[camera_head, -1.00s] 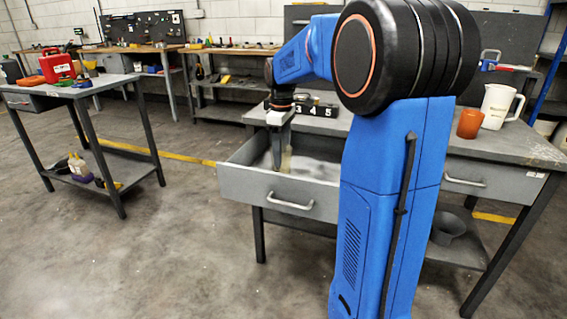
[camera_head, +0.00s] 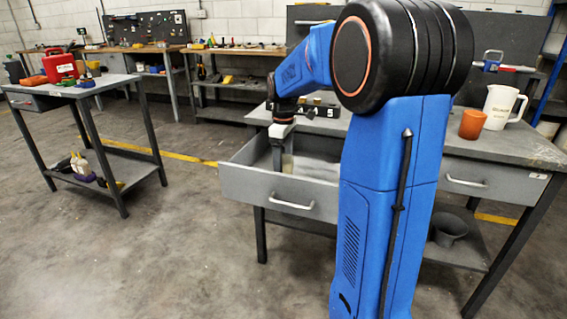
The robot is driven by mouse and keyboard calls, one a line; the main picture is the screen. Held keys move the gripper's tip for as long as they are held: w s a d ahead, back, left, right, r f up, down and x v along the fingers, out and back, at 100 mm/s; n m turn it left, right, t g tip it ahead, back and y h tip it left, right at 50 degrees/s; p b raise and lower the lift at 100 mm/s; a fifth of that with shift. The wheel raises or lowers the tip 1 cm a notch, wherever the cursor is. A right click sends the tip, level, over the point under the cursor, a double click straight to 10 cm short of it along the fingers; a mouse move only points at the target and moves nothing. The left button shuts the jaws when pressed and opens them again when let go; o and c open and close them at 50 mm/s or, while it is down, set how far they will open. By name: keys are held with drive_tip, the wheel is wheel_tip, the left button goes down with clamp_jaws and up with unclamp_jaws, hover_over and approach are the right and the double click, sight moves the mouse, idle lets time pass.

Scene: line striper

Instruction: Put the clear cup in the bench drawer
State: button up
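The bench drawer (camera_head: 255,190) is pulled open at the left end of the grey bench. My gripper (camera_head: 278,163) points down into it, with its fingertips inside the drawer opening. A pale, see-through shape, probably the clear cup (camera_head: 288,163), stands in the drawer just right of the fingers. It is small and faint, and I cannot tell whether the fingers touch it or how far apart they are. The drawer front hides the lowest part of the gripper and the cup's base.
An orange cup (camera_head: 472,125) and a white pitcher (camera_head: 500,106) stand on the bench's right side. A number block (camera_head: 318,111) sits behind my wrist. A second, shut drawer (camera_head: 468,180) is at the right. A dark bucket (camera_head: 447,230) is on the lower shelf. Open floor lies at the left.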

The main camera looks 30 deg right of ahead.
drive_tip(key=shift+r, duration=0.1)
wheel_tip(320, 180, up, 12)
idle(0.5)
drive_tip(key=s+a+f+m+t, duration=0.1)
drive_tip(key=s+a+f, duration=0.3)
drive_tip(key=s, duration=0.6)
drive_tip(key=s+a+f+m+t, duration=0.2)
drive_tip(key=s+a+f+m, duration=0.2)
drive_tip(key=s, duration=0.6)
drive_tip(key=s+a+f+m+t, duration=0.1)
drive_tip(key=s+a+f, duration=0.4)
drive_tip(key=s, duration=0.5)
drive_tip(key=shift+a+f+m+t, duration=0.2)
drive_tip(key=shift+a+m+t, duration=0.2)
drive_tip(key=shift+a+m, duration=0.7)
drive_tip(key=shift+s+a+n, duration=0.1)
drive_tip(key=shift+a+n, duration=0.2)
